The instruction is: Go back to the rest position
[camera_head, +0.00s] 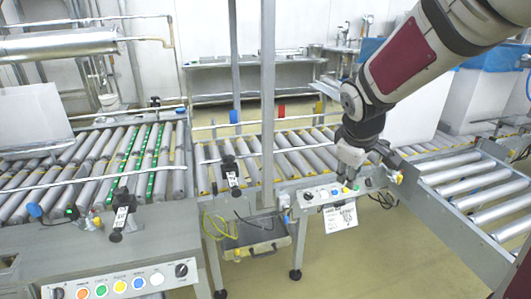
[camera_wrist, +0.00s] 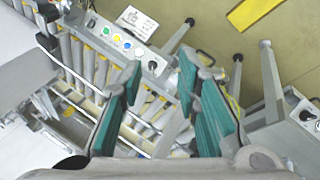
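My gripper (camera_head: 370,172) hangs from my arm at the right of the head view, in front of or above a small button panel (camera_head: 328,195) on the middle conveyor. I cannot tell the exact gap to the panel. In the wrist view, my gripper (camera_wrist: 162,75) shows two teal-padded fingers spread apart with nothing between them. The button panel also shows in the wrist view (camera_wrist: 122,45), beyond the fingertips, with a white label card beside it. My arm reaches in from the upper right of the head view.
Roller conveyors run at the left (camera_head: 75,175), the middle (camera_head: 290,155) and the right (camera_head: 470,180). A vertical metal post (camera_head: 268,100) stands left of my gripper. A larger button panel (camera_head: 120,282) is at the near left. Light bins (camera_head: 485,95) stand behind the right conveyor.

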